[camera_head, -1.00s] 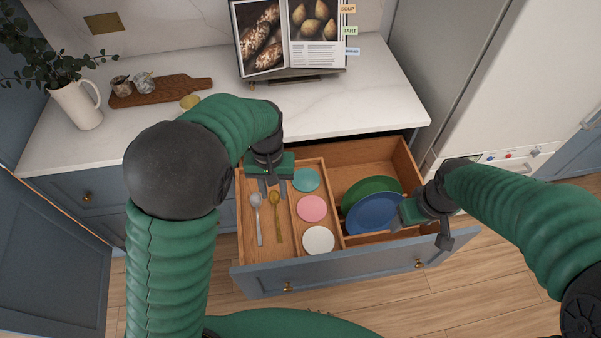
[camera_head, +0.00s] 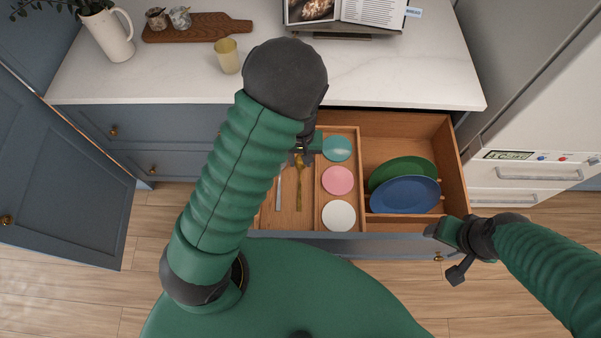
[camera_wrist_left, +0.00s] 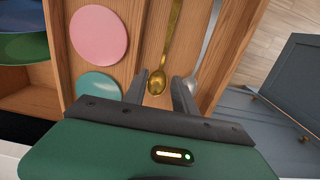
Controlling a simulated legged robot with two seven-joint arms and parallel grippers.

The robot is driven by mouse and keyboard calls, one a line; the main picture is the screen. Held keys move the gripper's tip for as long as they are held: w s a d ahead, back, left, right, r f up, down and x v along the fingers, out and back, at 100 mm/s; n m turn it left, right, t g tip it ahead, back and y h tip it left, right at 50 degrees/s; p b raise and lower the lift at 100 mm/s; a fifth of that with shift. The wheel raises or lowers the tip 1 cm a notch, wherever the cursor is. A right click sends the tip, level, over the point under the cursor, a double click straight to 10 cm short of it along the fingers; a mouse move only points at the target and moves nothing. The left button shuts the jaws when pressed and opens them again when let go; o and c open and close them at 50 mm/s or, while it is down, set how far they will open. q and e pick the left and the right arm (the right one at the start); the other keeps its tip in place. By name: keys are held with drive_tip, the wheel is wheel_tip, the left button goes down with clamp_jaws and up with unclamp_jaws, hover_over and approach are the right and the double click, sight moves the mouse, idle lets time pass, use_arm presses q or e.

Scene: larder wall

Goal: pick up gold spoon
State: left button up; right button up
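The gold spoon (camera_head: 299,190) lies in the left compartment of the open drawer, its bowl toward the back. In the left wrist view its bowl (camera_wrist_left: 156,83) shows between the two fingertips of my left gripper (camera_wrist_left: 161,90), with a gap on each side. My left gripper (camera_head: 302,157) is open over the bowl end; my arm hides part of it in the head view. A silver spoon (camera_head: 278,190) lies just left of the gold one. My right gripper (camera_head: 452,248) is open and empty at the drawer's front right corner.
The drawer's middle compartment holds teal (camera_head: 337,148), pink (camera_head: 338,180) and white (camera_head: 339,216) discs. Green (camera_head: 402,168) and blue (camera_head: 405,195) plates stand in the right one. A yellow cup (camera_head: 228,56), cutting board (camera_head: 195,28) and white pitcher (camera_head: 105,37) are on the counter.

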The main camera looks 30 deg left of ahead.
sight(301, 172)
use_arm(q)
drive_tip(key=f, duration=0.2)
drive_tip(key=s+f, duration=0.1)
drive_tip(key=f, duration=0.1)
drive_tip(key=shift+d+f, duration=0.15)
drive_tip(key=shift+w+d+f, duration=0.1)
drive_tip(key=shift+w+f, duration=0.05)
drive_tip(key=shift+f, duration=0.1)
clamp_jaws()
